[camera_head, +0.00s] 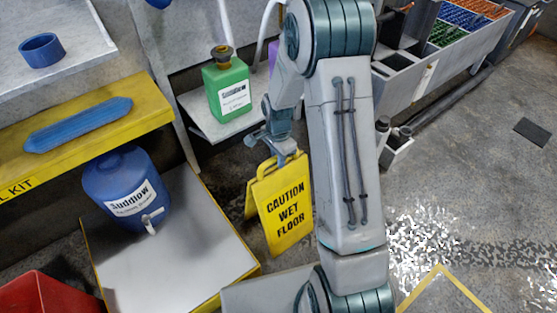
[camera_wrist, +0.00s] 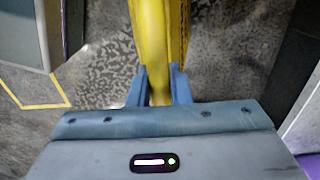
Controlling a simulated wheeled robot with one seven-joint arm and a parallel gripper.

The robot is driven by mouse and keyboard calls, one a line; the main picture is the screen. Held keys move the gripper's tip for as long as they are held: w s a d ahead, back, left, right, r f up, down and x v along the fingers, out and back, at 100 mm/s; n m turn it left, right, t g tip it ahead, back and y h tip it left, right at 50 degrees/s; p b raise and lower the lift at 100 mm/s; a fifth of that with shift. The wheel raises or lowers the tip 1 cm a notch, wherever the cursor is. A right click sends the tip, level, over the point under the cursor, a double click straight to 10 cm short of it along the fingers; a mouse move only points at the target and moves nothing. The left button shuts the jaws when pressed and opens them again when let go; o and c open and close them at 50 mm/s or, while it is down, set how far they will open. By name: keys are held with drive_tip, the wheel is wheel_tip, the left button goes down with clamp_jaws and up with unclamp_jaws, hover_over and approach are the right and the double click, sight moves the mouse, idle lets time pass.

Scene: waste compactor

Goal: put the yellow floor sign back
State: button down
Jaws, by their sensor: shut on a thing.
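The yellow floor sign (camera_head: 282,208), lettered "CAUTION WET FLOOR", hangs upright and slightly tilted in the head view. My gripper (camera_head: 283,157) is at its top edge, shut on the sign's top. In the wrist view the sign (camera_wrist: 152,35) runs away from between the two blue fingers of my gripper (camera_wrist: 160,88). The fingers touch both its sides. My arm stands just to the right of the sign in the head view. Whether the sign's lower edge touches the floor cannot be told.
A grey platform with yellow edging (camera_head: 165,262) bears a blue jug (camera_head: 122,190) left of the sign. A green bottle (camera_head: 228,85) stands on a shelf behind. Yellow floor marking (camera_head: 440,272) and a glossy wet-looking patch (camera_head: 430,235) lie right of my arm.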

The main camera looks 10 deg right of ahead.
drive_tip(key=c, duration=1.3)
unclamp_jaws()
drive_tip(key=shift+f, duration=0.15)
drive_tip(key=shift+c, duration=0.2)
wheel_tip(320, 180, up, 12)
drive_tip(key=p, duration=0.4)
drive_tip(key=shift+f, duration=0.25)
drive_tip(key=s+r+n, duration=0.6)
drive_tip(key=s, duration=0.4)
drive_tip(key=s+r+n+t, duration=0.1)
drive_tip(key=s+r+n, duration=0.6)
drive_tip(key=s, duration=0.4)
drive_tip(key=shift+s+n, duration=0.3)
